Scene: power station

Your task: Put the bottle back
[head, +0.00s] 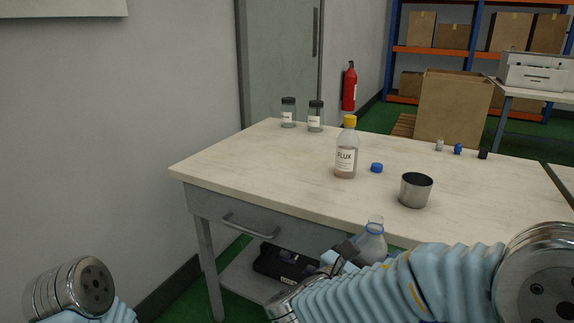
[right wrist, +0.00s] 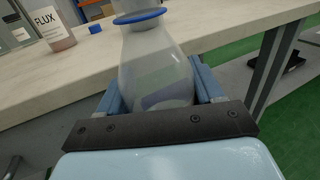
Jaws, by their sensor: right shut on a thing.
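A clear bottle (head: 372,243) with a blue ring at its neck is held in my right gripper (head: 348,256), in front of the table's near edge. It looks close to upright in the head view, and no cap shows on it there. In the right wrist view the bottle (right wrist: 152,62) sits between the two blue fingers of the gripper (right wrist: 155,88), with its top cut off by the frame. A small blue cap (head: 377,167) lies on the table (head: 265,160). My left gripper is out of view; only part of my left arm shows.
A FLUX bottle with a yellow cap (head: 346,160) and a metal cup (head: 416,190) stand on the table. Two dark-lidded jars (head: 315,117) are at the back left. Small items (head: 458,149) lie at the back right. The table's left front is clear.

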